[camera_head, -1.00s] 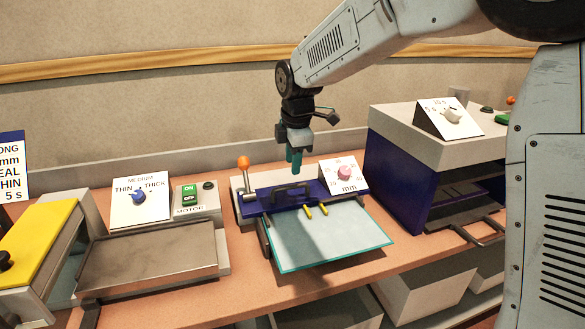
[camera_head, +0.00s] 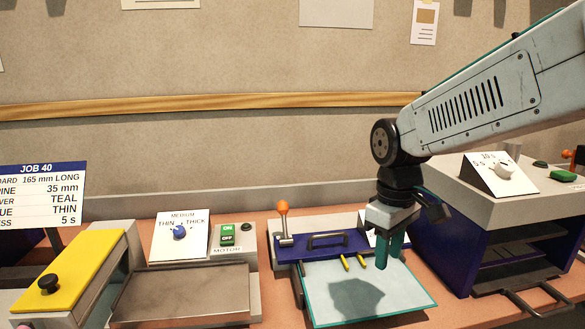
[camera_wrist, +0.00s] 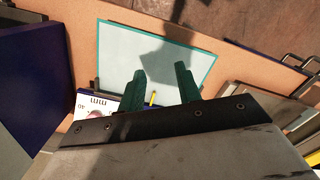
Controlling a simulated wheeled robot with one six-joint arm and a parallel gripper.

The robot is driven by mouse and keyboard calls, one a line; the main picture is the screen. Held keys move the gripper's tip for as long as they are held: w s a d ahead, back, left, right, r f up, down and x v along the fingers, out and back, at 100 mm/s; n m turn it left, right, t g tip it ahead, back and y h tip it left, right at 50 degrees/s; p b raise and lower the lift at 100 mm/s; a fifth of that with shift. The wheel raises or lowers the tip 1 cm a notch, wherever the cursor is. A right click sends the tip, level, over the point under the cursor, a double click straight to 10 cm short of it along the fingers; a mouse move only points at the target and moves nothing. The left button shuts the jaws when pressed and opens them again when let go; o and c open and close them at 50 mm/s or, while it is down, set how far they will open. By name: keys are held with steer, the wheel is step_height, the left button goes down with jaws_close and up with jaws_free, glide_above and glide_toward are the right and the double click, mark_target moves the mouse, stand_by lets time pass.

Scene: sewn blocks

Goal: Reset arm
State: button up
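My gripper (camera_head: 388,252) hangs with its teal fingers pointing down, in front of the right side of the blue-barred machine and over the teal-edged board (camera_head: 322,307). In the wrist view the two fingers of my gripper (camera_wrist: 161,85) stand apart, with nothing held between them. The board also shows beyond the fingers in the wrist view (camera_wrist: 120,58), with a shadow on it.
The blue-barred machine (camera_head: 290,256) has an orange-knobbed lever (camera_head: 283,222). A motor unit with a metal tray (camera_head: 180,296) and a yellow-lidded box (camera_head: 75,270) stand left. A blue cabinet (camera_head: 440,243) stands close on the right. A job card (camera_head: 40,190) is at far left.

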steer(key=s+d+r+m+t, duration=0.1)
steer(key=s+d+m, duration=0.3)
steer(key=s, duration=0.6)
steer(key=s+d+r+m, duration=0.1)
steer(key=s+d+m, duration=0.2)
steer(key=s, duration=0.7)
steer(key=shift+s+d+m+t, duration=0.2)
steer(key=shift+d+m+t, duration=0.2)
steer(key=shift+d, duration=0.35)
steer(key=shift+r, duration=0.1)
